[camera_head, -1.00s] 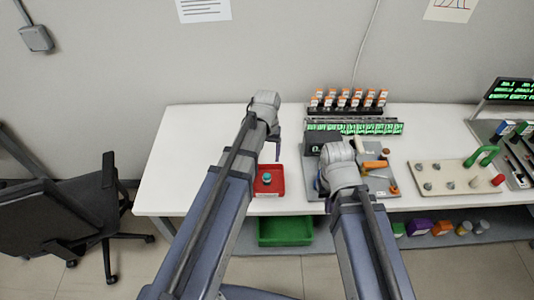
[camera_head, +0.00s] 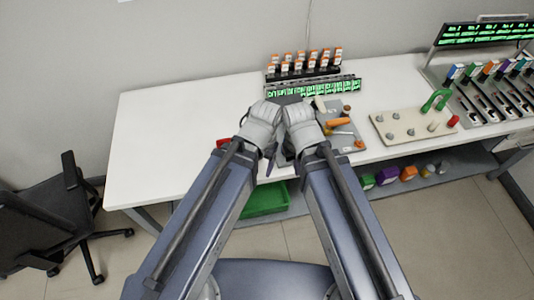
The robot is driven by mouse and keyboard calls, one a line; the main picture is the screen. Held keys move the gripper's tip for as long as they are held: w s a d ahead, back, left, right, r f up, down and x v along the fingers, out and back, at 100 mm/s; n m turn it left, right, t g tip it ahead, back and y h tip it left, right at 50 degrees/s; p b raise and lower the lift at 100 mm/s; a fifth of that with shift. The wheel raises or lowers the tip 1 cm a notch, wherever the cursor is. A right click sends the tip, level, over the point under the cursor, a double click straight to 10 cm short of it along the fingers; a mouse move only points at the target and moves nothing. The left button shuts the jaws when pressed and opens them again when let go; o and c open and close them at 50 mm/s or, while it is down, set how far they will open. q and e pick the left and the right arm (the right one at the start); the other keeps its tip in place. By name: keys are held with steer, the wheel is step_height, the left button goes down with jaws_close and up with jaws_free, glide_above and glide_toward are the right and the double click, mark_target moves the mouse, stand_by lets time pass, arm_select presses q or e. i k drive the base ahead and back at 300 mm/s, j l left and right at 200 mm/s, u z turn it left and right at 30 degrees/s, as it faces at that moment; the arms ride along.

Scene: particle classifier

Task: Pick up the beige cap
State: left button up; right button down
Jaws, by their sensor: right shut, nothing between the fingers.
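A small cream or beige piece (camera_head: 319,104) stands at the back of the grey tray (camera_head: 345,112); I cannot tell whether it is the beige cap. My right gripper (camera_head: 284,158) is at the left front part of this tray, mostly hidden below its wrist. It is shut and empty, to the left of and nearer than the cream piece. My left gripper (camera_head: 270,164) is close beside it, over the table's front edge. Its fingers are too small and covered to tell whether they are open.
An orange-handled tool (camera_head: 337,122) lies on the tray. Behind it stands a rack of orange-capped vials (camera_head: 305,64). A red bin (camera_head: 221,143) is partly hidden by my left arm. A beige peg board (camera_head: 400,126) is to the right. The table's left part is clear.

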mark_target(434, 125)
steer(key=z, duration=1.35)
steer(key=i+l+u, duration=0.1)
steer(key=i+l, duration=0.45)
steer(key=i, duration=0.15)
steer(key=i+l, duration=0.6)
steer(key=i+u, duration=0.05)
steer(key=i, duration=0.05)
